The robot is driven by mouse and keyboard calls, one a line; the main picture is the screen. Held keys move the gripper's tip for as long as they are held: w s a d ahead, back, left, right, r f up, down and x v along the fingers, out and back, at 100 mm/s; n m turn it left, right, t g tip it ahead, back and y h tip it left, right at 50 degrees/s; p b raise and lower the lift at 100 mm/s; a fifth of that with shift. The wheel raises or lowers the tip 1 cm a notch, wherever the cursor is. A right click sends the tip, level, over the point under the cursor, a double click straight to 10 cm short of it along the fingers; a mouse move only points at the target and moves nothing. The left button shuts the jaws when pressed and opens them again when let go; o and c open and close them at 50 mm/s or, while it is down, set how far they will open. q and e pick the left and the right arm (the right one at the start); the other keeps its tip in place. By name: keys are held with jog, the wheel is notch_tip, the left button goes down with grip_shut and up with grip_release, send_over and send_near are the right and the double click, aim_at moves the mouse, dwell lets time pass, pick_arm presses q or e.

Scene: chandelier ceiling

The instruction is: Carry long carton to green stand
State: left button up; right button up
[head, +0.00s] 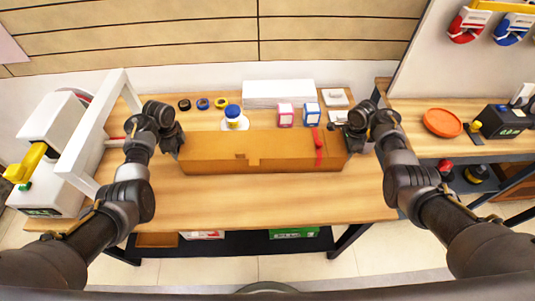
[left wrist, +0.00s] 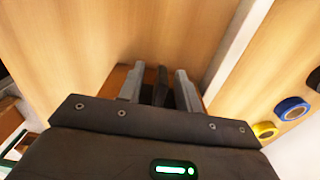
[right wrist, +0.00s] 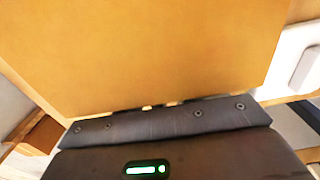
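The long carton (head: 235,150), a brown box with a red strip near its right end, lies lengthwise across the table between my two grippers. I cannot tell whether it touches the tabletop. My left gripper (head: 176,146) is at its left end; in the left wrist view its fingers (left wrist: 158,88) stand apart. My right gripper (head: 352,140) is at its right end. In the right wrist view the carton (right wrist: 150,50) fills the upper part and hides most of the right fingers. I cannot make out a green stand.
A white frame (head: 95,140) is at left. The table front (head: 255,205) is clear. A green box (head: 293,233) is below.

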pick_arm(q)
grip_shut()
pick_arm(e)
grip_shut()
pick_arm(q)
jog(key=shift+w+r, duration=0.1)
jog(key=shift+r, duration=0.05)
pick_arm(e)
jog(key=shift+w+r, duration=0.1)
